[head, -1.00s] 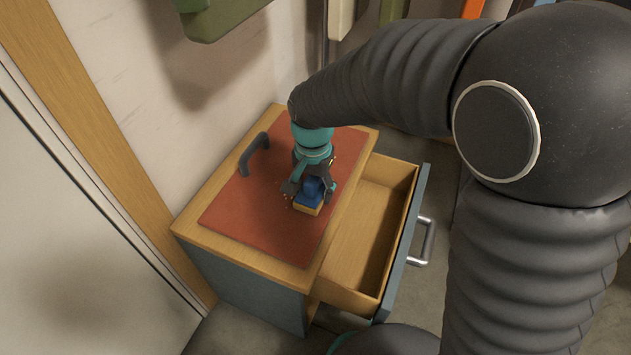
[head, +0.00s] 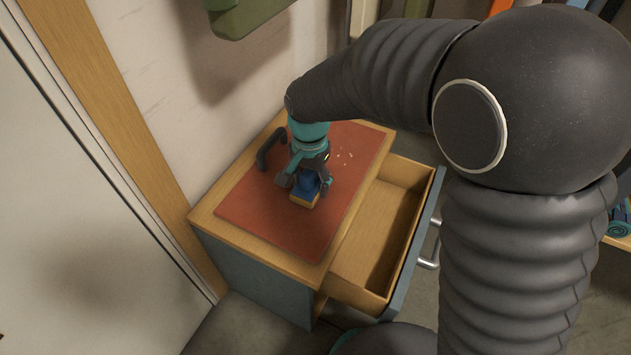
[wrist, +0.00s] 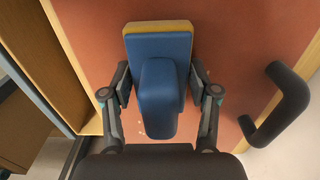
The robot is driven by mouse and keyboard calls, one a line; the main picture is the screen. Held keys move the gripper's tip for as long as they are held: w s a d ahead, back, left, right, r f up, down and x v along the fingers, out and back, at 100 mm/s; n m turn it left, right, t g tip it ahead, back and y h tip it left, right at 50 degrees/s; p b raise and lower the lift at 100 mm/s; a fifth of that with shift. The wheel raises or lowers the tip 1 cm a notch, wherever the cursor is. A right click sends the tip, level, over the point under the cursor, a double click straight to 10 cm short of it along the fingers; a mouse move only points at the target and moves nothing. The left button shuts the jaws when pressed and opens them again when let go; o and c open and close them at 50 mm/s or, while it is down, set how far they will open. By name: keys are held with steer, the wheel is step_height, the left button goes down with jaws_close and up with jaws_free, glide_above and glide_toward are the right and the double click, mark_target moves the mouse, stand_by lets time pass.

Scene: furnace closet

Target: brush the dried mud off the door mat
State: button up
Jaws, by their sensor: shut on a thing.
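The door mat (head: 275,231) is a flat reddish-brown sheet lying on top of a wooden cabinet. My gripper (head: 304,186) is over the middle of the mat, shut on a blue brush (head: 307,185) with a yellow-tan lower edge. In the wrist view the brush (wrist: 160,90) sits between both fingers, its broad face down at the mat; whether it touches is hard to tell. Pale crumbs of dried mud (head: 345,154) lie on the mat to the right of my gripper. A few also show beside the brush in the wrist view (wrist: 142,140).
A dark curved handle-shaped thing (head: 271,147) stands at the mat's wall-side edge, close to my gripper. An open, empty drawer (head: 378,235) sticks out at the cabinet's right. A green box-like thing (head: 245,15) hangs on the wall above. A pale door (head: 85,200) is at left.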

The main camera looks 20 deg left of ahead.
steer(key=shift+w+a+p, duration=0.2)
steer(key=shift+a+p, duration=0.55)
steer(key=shift+a, duration=1.8)
steer(key=shift+r+p, duration=1.6)
steer(key=shift+r, duration=1.4)
